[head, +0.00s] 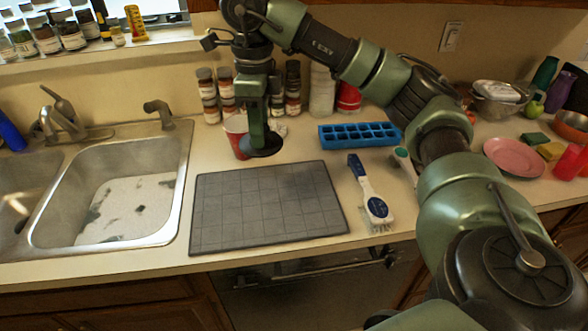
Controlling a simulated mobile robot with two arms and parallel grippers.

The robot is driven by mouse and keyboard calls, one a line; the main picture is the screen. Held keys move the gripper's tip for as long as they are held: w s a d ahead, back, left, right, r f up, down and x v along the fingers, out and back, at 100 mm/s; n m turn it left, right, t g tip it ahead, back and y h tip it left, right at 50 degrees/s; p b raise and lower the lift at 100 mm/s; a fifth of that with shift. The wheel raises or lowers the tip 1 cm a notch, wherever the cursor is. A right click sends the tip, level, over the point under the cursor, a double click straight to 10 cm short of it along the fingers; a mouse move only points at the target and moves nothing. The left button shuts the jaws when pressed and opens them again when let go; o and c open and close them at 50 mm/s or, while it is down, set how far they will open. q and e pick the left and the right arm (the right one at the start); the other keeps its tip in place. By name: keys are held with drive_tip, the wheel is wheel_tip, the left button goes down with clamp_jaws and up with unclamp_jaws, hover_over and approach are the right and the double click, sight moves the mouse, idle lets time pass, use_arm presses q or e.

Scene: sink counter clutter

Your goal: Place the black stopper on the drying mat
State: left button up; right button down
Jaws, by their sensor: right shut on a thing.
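The drying mat (268,208) is a dark grey rectangle with grid lines, lying flat on the counter to the right of the sink. My right gripper (258,130) points down near the mat's far edge and is shut on the black stopper (262,148), a dark round disc. The stopper appears to be held above the counter, just behind the mat in the picture; its exact height is hard to tell. The gripper hides part of the stopper's top. My left gripper is not in view.
A red cup (236,134) stands close beside the stopper on the left. A blue ice tray (360,134) and a blue-and-white brush (370,192) lie to the right. The steel sink (110,235) is on the left. Spice jars (208,95) stand behind. The mat is bare.

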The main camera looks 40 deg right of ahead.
wheel_tip(320, 180, down, 15)
drive_tip(key=shift+w+a+f, duration=0.1)
drive_tip(key=shift+f, duration=0.1)
wheel_tip(320, 180, down, 5)
drive_tip(key=shift+r+p, duration=0.2)
drive_tip(key=shift+p, duration=0.15)
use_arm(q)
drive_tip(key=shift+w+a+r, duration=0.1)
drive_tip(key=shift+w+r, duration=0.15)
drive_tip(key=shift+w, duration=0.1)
use_arm(e)
drive_tip(key=shift+w, duration=0.1)
